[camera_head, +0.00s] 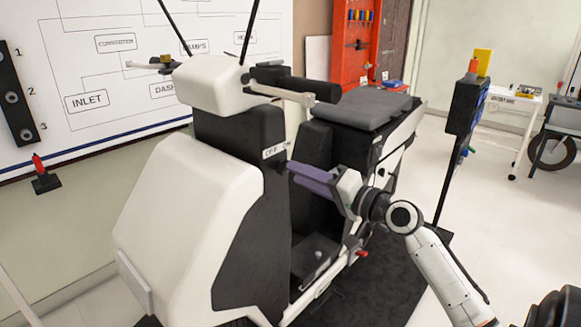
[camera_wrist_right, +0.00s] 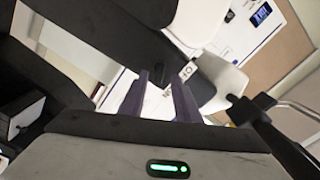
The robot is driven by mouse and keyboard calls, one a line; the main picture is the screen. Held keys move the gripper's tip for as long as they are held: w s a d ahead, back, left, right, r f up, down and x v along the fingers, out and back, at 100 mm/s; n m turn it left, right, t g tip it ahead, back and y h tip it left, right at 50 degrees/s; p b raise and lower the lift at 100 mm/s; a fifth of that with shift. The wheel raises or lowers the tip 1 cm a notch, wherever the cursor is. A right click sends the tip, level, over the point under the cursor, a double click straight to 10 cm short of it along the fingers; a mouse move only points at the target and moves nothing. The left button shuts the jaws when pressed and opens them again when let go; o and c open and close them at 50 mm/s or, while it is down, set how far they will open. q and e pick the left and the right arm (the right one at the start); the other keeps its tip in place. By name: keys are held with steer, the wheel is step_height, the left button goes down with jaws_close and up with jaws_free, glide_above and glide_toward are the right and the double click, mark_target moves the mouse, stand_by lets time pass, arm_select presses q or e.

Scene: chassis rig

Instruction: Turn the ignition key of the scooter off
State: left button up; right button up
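The scooter (camera_head: 185,215) is white and black and stands in the middle of the head view. A small white ignition label (camera_head: 274,150) sits on its black front panel, below the handlebar. In the right wrist view the ignition plate (camera_wrist_right: 188,72) shows beyond the fingertips with a small dark spot on it; I cannot make out the key's shape or angle. My right gripper (camera_head: 292,172) has purple fingers pointing at the panel, just below and right of the label. My left gripper is not in view.
The black handlebar grip (camera_head: 315,90) and lever extend above my right gripper. The grey seat (camera_head: 362,108) lies behind it. A dark stand (camera_head: 465,105) is to the right. A whiteboard (camera_head: 105,75) is behind the scooter at left. The floor at right is mostly clear.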

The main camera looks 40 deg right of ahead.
mark_target(283, 167)
steer(key=w, duration=0.4)
steer(key=shift+a, duration=0.2)
steer(key=shift+s, duration=0.1)
jaws_close()
